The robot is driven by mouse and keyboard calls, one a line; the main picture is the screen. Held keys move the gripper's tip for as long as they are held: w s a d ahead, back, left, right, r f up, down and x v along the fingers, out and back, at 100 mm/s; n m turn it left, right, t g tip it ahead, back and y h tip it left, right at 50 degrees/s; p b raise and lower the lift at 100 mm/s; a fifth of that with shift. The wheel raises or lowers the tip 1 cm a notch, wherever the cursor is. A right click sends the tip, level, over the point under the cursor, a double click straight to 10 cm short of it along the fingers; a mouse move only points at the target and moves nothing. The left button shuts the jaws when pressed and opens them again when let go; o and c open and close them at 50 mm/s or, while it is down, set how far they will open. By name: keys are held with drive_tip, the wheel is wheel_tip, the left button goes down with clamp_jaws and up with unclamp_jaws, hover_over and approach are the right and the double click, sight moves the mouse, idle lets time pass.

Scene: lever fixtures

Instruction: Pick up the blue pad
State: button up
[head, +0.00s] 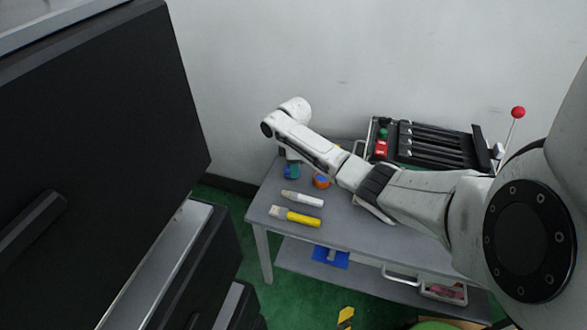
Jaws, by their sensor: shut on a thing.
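My arm reaches over the grey table, and my gripper (290,160) points down at the table's far left end. It is shut on a small blue-teal thing (291,172), which appears to be the blue pad. The wrist and fingers hide its upper part. I cannot tell whether it touches the tabletop or is just above it.
An orange and blue round thing (321,181) lies close to the right. A white marker-like thing (302,198) and a yellow-handled brush (295,216) lie in front. A lever fixture (430,146) stands at the back right. A blue piece (331,257) lies on the lower shelf.

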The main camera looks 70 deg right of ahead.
wheel_tip(320, 180, up, 2)
drive_tip(key=shift+r+p, duration=0.25)
drive_tip(key=shift+p, duration=0.15)
drive_tip(key=s+a+r+p, duration=0.5)
drive_tip(key=s+a+r, duration=0.4)
drive_tip(key=s, duration=0.2)
drive_tip(key=shift+r+p, duration=0.35)
drive_tip(key=shift+r, duration=0.05)
